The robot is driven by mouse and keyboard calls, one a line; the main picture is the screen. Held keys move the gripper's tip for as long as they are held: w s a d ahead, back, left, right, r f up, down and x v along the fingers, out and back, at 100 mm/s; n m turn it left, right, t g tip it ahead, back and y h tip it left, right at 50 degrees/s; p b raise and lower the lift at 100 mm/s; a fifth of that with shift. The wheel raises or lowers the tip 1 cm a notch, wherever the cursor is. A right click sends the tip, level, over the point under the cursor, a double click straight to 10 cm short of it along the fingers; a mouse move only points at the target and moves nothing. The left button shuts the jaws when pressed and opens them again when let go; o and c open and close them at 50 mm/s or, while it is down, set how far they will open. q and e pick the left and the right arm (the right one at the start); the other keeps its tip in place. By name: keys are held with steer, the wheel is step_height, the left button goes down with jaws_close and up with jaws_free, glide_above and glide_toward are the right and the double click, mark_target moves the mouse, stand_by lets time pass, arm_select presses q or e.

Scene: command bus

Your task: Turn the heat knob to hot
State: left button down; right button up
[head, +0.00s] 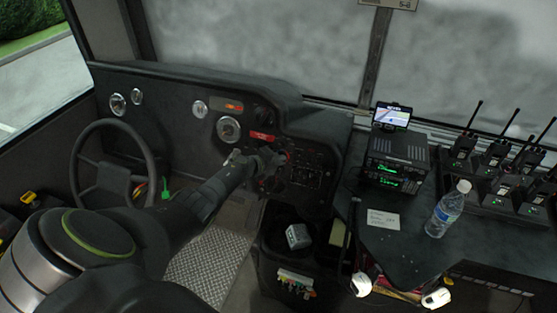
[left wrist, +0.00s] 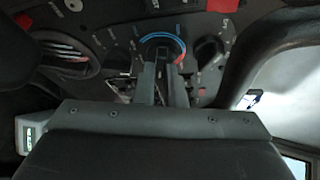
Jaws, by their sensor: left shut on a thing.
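The heat knob (left wrist: 163,48) is a dark dial in the left wrist view. A blue and red arc runs around its top, blue on the left and top, red on the right. My left gripper (left wrist: 163,72) reaches up to it from below, its two fingers shut on the knob. In the head view my left gripper (head: 271,163) is at the dark control panel right of the steering wheel. There the arm and gripper hide the knob. The knob's pointer is too small to read. My right gripper is in neither view.
The steering wheel (head: 75,180) stands left of my arm. A radio unit (head: 395,160) and a water bottle (head: 447,210) stand on the right counter.

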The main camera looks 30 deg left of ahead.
arm_select(q)
steer(key=shift+s+f, duration=0.1)
steer(key=c, duration=1.5)
jaws_free()
steer(key=p+v, duration=0.8)
steer(key=v, duration=0.9)
steer(key=shift+s, duration=0.1)
